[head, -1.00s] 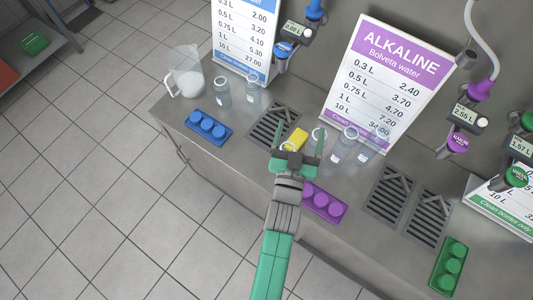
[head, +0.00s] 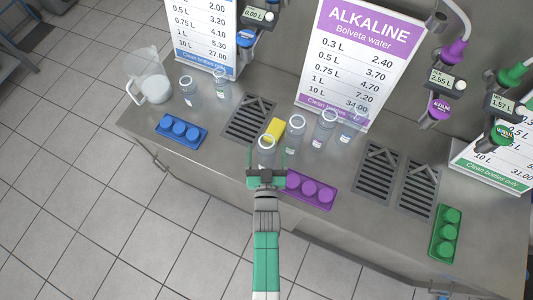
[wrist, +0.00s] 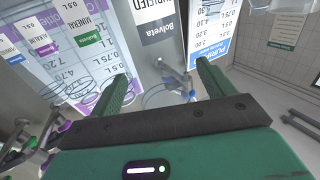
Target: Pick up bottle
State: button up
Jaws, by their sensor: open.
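Several clear bottles with pale rims stand on the grey counter (head: 225,165) in the head view. The nearest bottle (head: 266,153) is between or just beyond my gripper's fingers; contact cannot be told. Three more bottles stand in a row to its right: one (head: 298,131), another (head: 323,132) and a third (head: 350,130) before the purple sign. Two bottles, (head: 190,94) and (head: 219,84), stand at the left. My gripper (head: 267,161) is open, with its green fingers spread. In the wrist view my gripper (wrist: 165,85) is open, with a faint clear rounded outline between the fingers.
A purple cap tray (head: 309,190) is close on the right, a blue one (head: 181,129) on the left. A clear pitcher (head: 152,82) stands at the left end. Dispensers and signs line the back.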

jog(key=shift+w, duration=0.55)
jog(key=shift+c, duration=0.2)
jog(key=c, duration=1)
